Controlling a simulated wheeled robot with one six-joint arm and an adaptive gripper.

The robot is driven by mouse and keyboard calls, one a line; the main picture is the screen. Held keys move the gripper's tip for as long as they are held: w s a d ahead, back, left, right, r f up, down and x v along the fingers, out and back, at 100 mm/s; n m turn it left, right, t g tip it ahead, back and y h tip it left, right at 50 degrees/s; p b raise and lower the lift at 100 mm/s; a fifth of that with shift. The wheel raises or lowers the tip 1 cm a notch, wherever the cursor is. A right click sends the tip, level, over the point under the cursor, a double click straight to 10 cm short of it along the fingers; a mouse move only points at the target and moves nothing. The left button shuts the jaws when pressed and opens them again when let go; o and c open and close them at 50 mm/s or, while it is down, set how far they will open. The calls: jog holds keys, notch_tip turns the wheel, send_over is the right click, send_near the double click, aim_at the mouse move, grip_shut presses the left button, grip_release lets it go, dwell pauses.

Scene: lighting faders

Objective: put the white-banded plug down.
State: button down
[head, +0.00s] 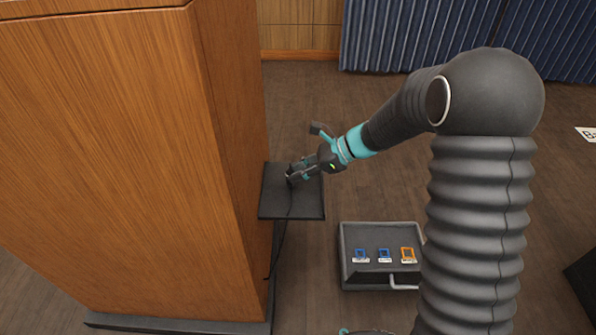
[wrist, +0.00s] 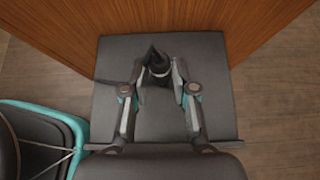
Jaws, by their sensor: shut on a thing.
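The plug (wrist: 158,69) is a small dark piece between my fingertips in the wrist view, with a pale line around it and a dark tip above. My gripper (wrist: 160,78) is shut on it. In the head view my gripper (head: 294,174) holds it over the dark shelf (head: 291,208), which also shows in the wrist view (wrist: 112,62). I cannot tell whether the plug touches the shelf.
A tall wooden cabinet (head: 110,150) stands directly left of the shelf. A grey case (head: 384,279) with two blue frames and one orange frame, each labelled, sits on the floor to the lower right. The shelf around my gripper looks bare.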

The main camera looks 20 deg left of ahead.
jog(key=shift+f, duration=0.35)
jog(key=c, duration=0.9)
grip_release()
jog(key=shift+r, duration=0.1)
jog(key=shift+r, duration=0.25)
jog(key=shift+w+d+r, duration=0.1)
jog(key=shift+d+r, duration=0.15)
jog(key=v, duration=1.1)
jog(key=shift+d+r+p, duration=0.15)
jog(key=shift+d+p, duration=0.05)
jog(key=shift+p, duration=0.15)
